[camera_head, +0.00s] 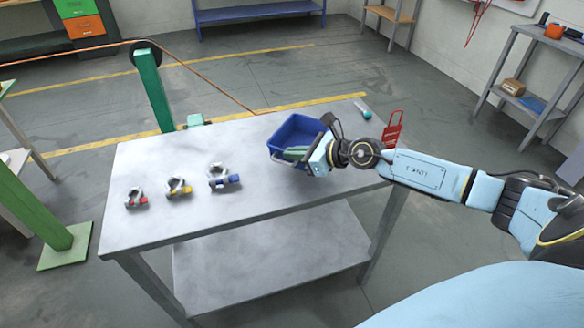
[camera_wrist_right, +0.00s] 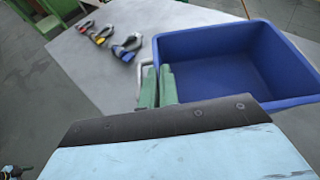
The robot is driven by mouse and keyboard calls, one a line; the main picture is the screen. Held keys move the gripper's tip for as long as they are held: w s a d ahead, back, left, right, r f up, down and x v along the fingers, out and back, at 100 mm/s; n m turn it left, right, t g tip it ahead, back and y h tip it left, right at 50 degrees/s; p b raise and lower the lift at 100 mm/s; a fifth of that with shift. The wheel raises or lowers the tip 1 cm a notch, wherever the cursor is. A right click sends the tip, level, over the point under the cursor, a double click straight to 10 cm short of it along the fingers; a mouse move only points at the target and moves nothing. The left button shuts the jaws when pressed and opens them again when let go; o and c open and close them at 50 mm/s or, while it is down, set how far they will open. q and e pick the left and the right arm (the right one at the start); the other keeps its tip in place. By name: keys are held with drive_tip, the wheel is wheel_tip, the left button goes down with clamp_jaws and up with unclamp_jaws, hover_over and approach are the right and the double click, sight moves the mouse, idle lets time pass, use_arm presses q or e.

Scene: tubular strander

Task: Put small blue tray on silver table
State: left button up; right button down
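The small blue tray (camera_head: 293,131) is at the right part of the silver table (camera_head: 230,143), upright and empty as far as I see. I cannot tell whether its base touches the tabletop. In the right wrist view the tray (camera_wrist_right: 235,60) fills the upper right, with a silver handle at its left side. My right gripper (camera_head: 297,153) is at the tray's near side. Its green fingers (camera_wrist_right: 159,87) are close together around the handle and edge.
Three shackles with red (camera_head: 136,198), yellow (camera_head: 178,187) and blue (camera_head: 222,177) pins stand on the table's left part. A red item (camera_head: 393,128) and a teal-ended tool (camera_head: 363,109) lie at the right back. The tabletop's middle is clear. A green post (camera_head: 154,88) stands behind.

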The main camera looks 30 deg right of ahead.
use_arm(q)
drive_tip(key=shift+w+f+b, duration=0.15)
drive_tip(key=shift+f+b, duration=0.7)
drive_tip(key=shift+f, duration=0.25)
use_arm(e)
drive_tip(key=shift+f, duration=2)
drive_tip(key=shift+f, duration=0.2)
use_arm(q)
drive_tip(key=shift+f, duration=0.15)
use_arm(e)
drive_tip(key=c, duration=1.7)
unclamp_jaws()
drive_tip(key=shift+r, duration=0.25)
drive_tip(key=b+v, duration=0.1)
drive_tip(key=v, duration=0.9)
drive_tip(key=shift+s+d+f, duration=0.1)
drive_tip(key=shift+s, duration=0.15)
use_arm(q)
drive_tip(key=shift+a+f, duration=0.55)
drive_tip(key=shift+a, duration=0.15)
use_arm(e)
drive_tip(key=shift+v, duration=0.8)
